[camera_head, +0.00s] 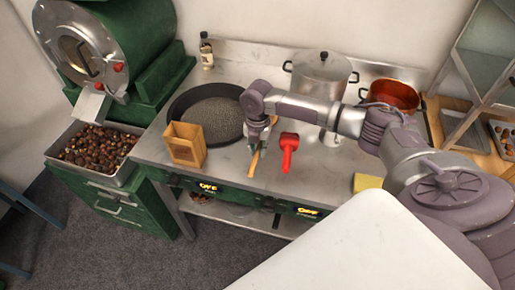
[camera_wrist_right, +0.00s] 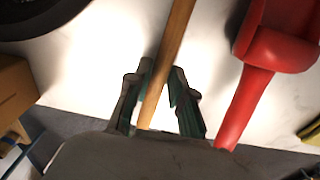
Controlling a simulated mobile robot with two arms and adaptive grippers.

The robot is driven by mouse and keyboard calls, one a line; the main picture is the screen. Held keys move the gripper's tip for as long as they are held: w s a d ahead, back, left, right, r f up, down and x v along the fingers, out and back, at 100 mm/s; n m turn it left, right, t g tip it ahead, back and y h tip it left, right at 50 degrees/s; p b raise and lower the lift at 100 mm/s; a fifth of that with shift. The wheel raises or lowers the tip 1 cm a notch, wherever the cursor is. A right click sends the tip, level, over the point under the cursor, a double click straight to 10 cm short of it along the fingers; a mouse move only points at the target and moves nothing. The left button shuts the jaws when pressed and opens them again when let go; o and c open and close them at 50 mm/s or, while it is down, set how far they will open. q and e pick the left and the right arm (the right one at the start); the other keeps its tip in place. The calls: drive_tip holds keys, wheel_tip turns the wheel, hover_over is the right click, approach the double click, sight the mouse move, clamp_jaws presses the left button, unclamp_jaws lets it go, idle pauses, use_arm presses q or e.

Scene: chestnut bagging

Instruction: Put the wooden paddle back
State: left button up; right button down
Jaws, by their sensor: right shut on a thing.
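The wooden paddle (camera_head: 254,163) is a light wooden stick at the middle of the steel counter, near its front edge. My right gripper (camera_head: 259,140) is shut on its handle. In the right wrist view the handle (camera_wrist_right: 177,35) runs up between the two green-padded fingers (camera_wrist_right: 158,98). The far end of the paddle is out of that view, and my gripper hides part of it in the head view. I cannot tell whether the paddle touches the counter. My left gripper is not in view.
A red scoop (camera_head: 288,150) lies just right of the paddle. An open wooden box (camera_head: 186,146) stands left, before a wide dark pan (camera_head: 181,103). A steel pot (camera_head: 320,72), copper pot (camera_head: 397,92) and bottle (camera_head: 206,50) stand behind. A yellow sponge (camera_head: 368,181) lies right.

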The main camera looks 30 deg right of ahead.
drive_tip(key=shift+f, duration=0.3)
drive_tip(key=c, duration=0.9)
unclamp_jaws()
drive_tip(key=shift+c, duration=0.2)
wheel_tip(320, 180, up, 12)
